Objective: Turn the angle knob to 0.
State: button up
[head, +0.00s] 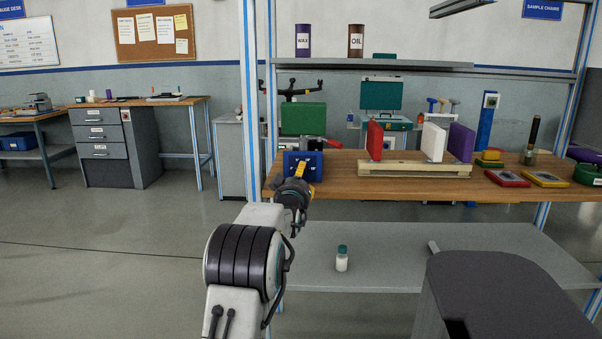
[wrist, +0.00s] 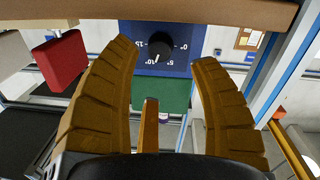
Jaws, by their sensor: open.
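The angle knob (wrist: 160,45) is a round black knob with a white pointer, on a blue panel (wrist: 185,31) with white degree marks. In the wrist view the pointer points down and slightly left, toward the small marks there; the 0° mark sits to the right of the knob. In the head view the blue panel (head: 290,160) stands at the bench's left front corner, and my arm hides the knob. My gripper (head: 301,172) is in front of the panel. In the wrist view my gripper (wrist: 165,54) has its yellow fingers apart, one each side of the knob. Contact cannot be told.
A green pad (head: 304,118) and a red lever (head: 332,142) are close to the panel. The wooden bench (head: 350,183) also carries a wooden rail (head: 415,170) with red, white and purple panels. A blue upright post (head: 249,80) stands left of my gripper.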

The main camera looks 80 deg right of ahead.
jog(key=shift+d+p, duration=0.5)
jog(key=shift+d, duration=2.55)
jog(key=shift+c, duration=0.4)
jog(key=shift+r, duration=0.1)
grip_shut()
